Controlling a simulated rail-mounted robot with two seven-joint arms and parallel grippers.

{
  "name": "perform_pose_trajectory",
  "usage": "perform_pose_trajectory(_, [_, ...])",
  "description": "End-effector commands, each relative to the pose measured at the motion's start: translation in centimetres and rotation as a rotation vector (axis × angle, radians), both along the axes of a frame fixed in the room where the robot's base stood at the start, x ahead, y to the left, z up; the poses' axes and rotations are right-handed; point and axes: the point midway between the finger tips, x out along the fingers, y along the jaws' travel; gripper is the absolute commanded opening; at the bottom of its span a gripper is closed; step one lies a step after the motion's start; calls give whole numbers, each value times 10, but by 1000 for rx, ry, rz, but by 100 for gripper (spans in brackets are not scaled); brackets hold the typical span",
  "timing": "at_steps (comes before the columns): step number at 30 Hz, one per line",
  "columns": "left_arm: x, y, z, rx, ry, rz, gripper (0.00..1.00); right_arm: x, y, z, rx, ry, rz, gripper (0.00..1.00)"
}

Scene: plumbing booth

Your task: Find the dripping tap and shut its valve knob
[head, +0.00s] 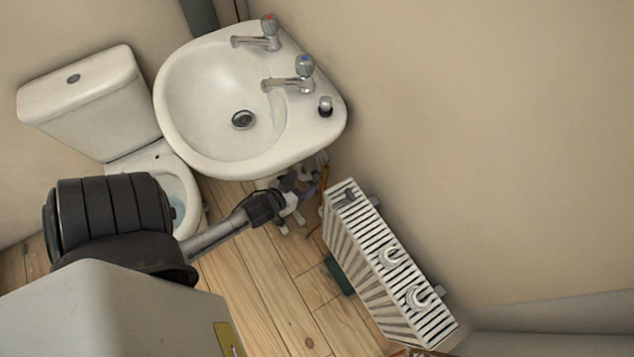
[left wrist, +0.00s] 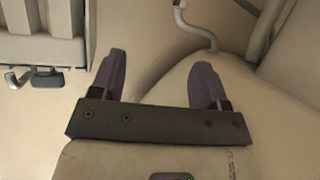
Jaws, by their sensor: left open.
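The white basin (head: 190,105) carries two chrome taps. The far tap (head: 257,40) has a red-marked knob, and the nearer tap (head: 285,80) has a blue-marked knob (head: 305,64). A faint bluish streak lies below the nearer tap's spout; I cannot tell whether it is moving water. My left gripper (head: 293,188) is low, beneath the basin's front edge, beside pipework and apart from both taps. In the left wrist view its two purple fingers (left wrist: 158,68) are spread and nothing is between them. My right gripper is not in view.
A small chrome and black fitting (head: 325,106) stands on the basin's right corner. A white toilet (head: 85,95) is at left. A slatted white radiator (head: 385,260) stands at lower right, with a dark green object (head: 339,277) beside it. Wooden floor (head: 265,290) shows between.

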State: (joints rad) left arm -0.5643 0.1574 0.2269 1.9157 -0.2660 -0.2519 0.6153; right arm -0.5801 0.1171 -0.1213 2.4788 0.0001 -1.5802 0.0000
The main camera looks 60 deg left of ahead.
Motion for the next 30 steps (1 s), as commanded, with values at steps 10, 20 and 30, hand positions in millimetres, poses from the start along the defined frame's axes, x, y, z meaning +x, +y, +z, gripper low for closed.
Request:
perform_pose_trajectory(10, [-26, 57, -117, -75, -324, -114, 69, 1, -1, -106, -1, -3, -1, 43])
perform_pose_trajectory(20, [-42, 68, -144, -132, -421, -201, 69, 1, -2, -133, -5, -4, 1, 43])
perform_pose_trajectory(30, [7, 70, -146, -134, -430, -210, 69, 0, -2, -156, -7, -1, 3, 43])
